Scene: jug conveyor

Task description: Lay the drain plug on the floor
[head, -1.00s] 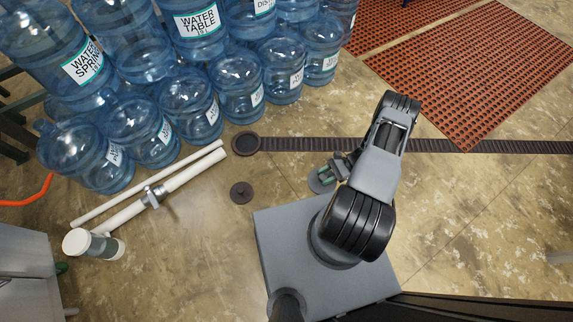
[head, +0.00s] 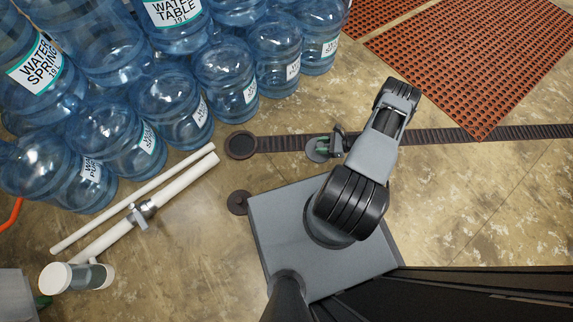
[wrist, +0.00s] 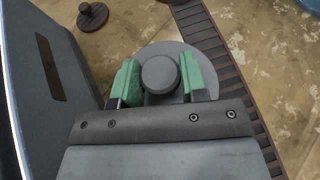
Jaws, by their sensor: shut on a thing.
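The drain plug (wrist: 160,52) is a grey disc with a round knob, seen in the wrist view. My gripper (wrist: 160,78) is shut on the knob, one green finger pad at each side. In the head view the plug (head: 317,150) shows as a small grey disc at the left of my gripper (head: 335,143), overlapping the drain channel. Its height over the floor is hard to tell. The gripper hides part of the disc.
The dark drain channel (head: 450,136) runs across the floor to a round drain (head: 241,145). A brown knobbed disc (head: 238,203) lies beside my base. Blue water jugs (head: 225,75) and white pipes (head: 135,205) are at left. An orange mat (head: 470,70) lies at upper right.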

